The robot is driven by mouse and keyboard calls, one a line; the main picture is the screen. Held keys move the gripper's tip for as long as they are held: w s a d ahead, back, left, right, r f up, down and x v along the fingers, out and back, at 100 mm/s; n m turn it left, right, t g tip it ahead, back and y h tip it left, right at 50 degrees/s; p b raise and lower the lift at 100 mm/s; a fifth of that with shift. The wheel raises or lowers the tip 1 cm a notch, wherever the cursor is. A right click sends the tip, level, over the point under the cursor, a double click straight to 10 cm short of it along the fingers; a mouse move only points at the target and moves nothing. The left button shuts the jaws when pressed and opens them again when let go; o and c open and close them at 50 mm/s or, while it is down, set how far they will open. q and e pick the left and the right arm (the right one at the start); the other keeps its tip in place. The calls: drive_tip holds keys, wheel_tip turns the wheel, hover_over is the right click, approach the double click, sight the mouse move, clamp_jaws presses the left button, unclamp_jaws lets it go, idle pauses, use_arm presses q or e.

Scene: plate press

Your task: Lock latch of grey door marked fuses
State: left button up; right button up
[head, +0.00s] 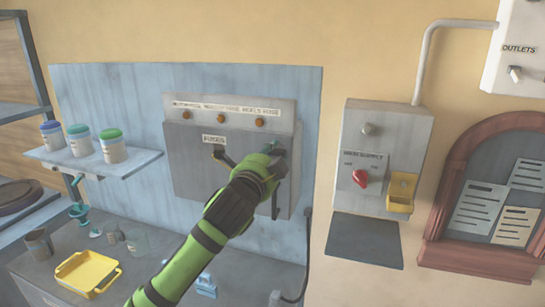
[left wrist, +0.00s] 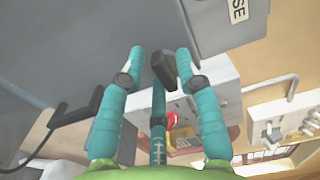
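The grey door (head: 197,168) marked FUSES is on the wall-mounted fuse box and looks closed. My left gripper (head: 272,150) is at the upper right part of the door, hiding what lies behind it. In the left wrist view its teal fingers (left wrist: 161,62) are apart, with a dark latch-like piece (left wrist: 163,70) between them, nearer the right finger. I cannot tell whether they touch it. A black handle (head: 275,205) is on the door's right side below the gripper; it also shows in the left wrist view (left wrist: 75,115). My right gripper is not in view.
A power supply box (head: 385,150) with a red knob (head: 360,179) and a yellow part (head: 401,190) is to the right. A shelf (head: 100,164) with several jars is at left. A yellow tray (head: 88,273) lies on the bench. A cable hangs beside the fuse box.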

use_arm(q)
drive_tip(key=v, duration=1.2)
idle(1.6)
